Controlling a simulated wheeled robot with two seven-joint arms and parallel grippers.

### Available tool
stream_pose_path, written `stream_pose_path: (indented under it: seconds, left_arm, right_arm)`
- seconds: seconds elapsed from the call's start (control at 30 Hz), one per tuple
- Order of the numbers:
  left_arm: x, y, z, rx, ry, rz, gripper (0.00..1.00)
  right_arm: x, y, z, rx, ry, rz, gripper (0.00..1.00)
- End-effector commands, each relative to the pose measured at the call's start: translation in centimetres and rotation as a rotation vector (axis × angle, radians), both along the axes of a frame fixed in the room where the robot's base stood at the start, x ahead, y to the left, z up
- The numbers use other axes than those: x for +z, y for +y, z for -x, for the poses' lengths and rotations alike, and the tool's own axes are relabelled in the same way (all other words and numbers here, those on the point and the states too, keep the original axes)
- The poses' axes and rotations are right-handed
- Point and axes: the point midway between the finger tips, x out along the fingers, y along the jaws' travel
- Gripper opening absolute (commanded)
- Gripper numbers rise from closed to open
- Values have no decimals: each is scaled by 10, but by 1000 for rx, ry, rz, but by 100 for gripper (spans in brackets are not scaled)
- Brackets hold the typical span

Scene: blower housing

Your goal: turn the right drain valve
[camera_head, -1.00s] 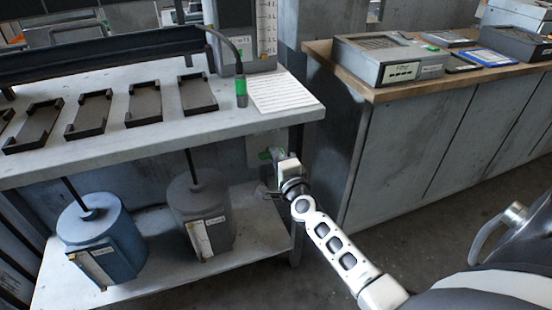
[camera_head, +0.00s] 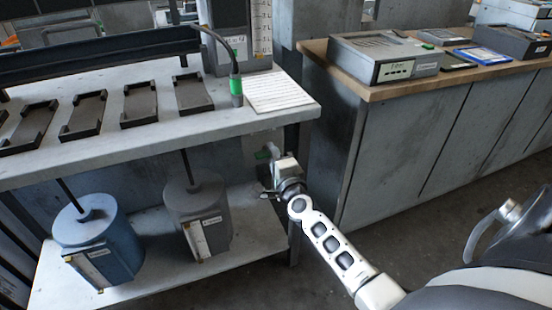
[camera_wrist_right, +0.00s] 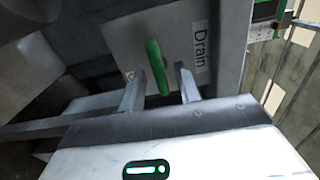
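The drain valve's green handle (camera_wrist_right: 157,65) shows in the right wrist view on a grey plate, beside a label (camera_wrist_right: 200,47) reading "Drain". The handle is tilted slightly from upright. My right gripper (camera_wrist_right: 160,88) is open, with one finger on each side of the handle's lower end; gaps show between the handle and both fingers. In the head view my right gripper (camera_head: 272,172) is under the bench's right end, by a small green part (camera_head: 273,150) that it partly hides. My left gripper is not in view.
The bench (camera_head: 150,145) overhangs my right gripper, and its leg (camera_head: 292,138) is close by. A blue canister (camera_head: 95,240) and a grey canister (camera_head: 195,215) stand on the lower shelf (camera_head: 150,285). A wood-topped cabinet (camera_head: 400,150) stands at right; floor before it is clear.

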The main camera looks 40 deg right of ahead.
Motion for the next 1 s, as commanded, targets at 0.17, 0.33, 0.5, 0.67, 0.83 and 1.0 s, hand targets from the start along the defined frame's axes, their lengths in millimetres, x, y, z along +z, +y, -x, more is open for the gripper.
stream_pose_path:
  seconds: [0.17,0.33,0.5,0.67,0.83,1.0]
  left_arm:
    - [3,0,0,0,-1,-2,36]
    - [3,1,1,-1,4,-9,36]
    - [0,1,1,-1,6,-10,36]
    - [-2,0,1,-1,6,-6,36]
    - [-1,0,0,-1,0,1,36]
    - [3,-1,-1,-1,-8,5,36]
  right_arm:
    - [-1,5,18,0,3,-2,34]
    - [-1,13,55,0,5,-1,34]
    - [-2,23,96,0,4,0,34]
    - [-2,30,128,0,3,0,34]
    - [-1,35,148,-1,2,0,34]
    - [0,37,155,0,1,-1,34]
